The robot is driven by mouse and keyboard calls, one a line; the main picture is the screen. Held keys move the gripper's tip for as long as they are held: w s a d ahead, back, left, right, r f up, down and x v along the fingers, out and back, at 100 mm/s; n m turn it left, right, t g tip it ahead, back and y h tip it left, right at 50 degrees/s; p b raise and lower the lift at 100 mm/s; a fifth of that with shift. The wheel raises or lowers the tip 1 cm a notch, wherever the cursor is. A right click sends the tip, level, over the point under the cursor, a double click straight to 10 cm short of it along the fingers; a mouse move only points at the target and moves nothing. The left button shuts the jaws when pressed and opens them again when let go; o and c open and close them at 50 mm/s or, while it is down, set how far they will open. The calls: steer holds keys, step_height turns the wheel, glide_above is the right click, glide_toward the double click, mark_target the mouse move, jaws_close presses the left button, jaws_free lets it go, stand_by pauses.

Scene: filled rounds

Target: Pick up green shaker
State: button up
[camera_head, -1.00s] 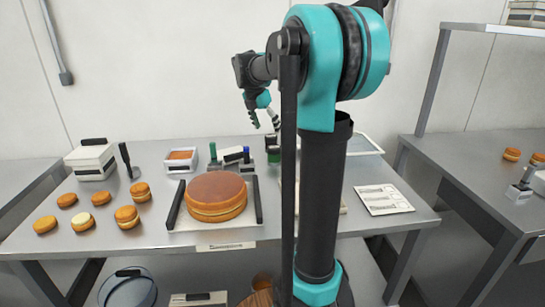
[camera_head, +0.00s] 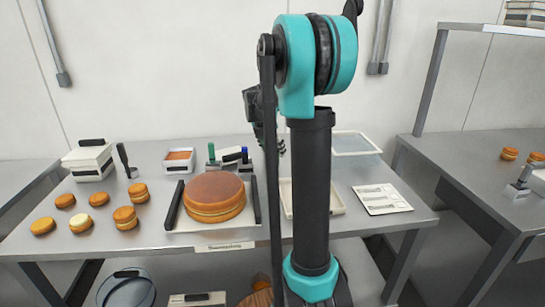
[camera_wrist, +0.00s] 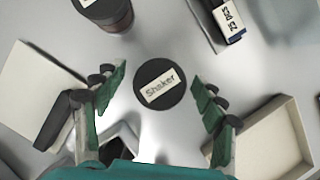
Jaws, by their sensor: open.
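In the wrist view, a round black lid labelled "Shaker" (camera_wrist: 160,85) lies between the two fingers of my gripper (camera_wrist: 158,76), seen from straight above. The fingers are spread, with a gap on each side of the lid. The body below the lid is hidden from above, so its green colour does not show here. In the head view my arm hides the shaker and most of my gripper, which is low over the back of the table.
A second dark-lidded brown jar (camera_wrist: 108,12) stands close by, up and left in the wrist view. A labelled blue-and-white item (camera_wrist: 228,20) is at upper right. A shallow tray (camera_wrist: 270,145) is at lower right. A layered cake (camera_head: 214,197) sits left of my arm.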

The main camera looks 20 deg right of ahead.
steer(key=c, duration=1.3)
steer(key=shift+r, duration=0.1)
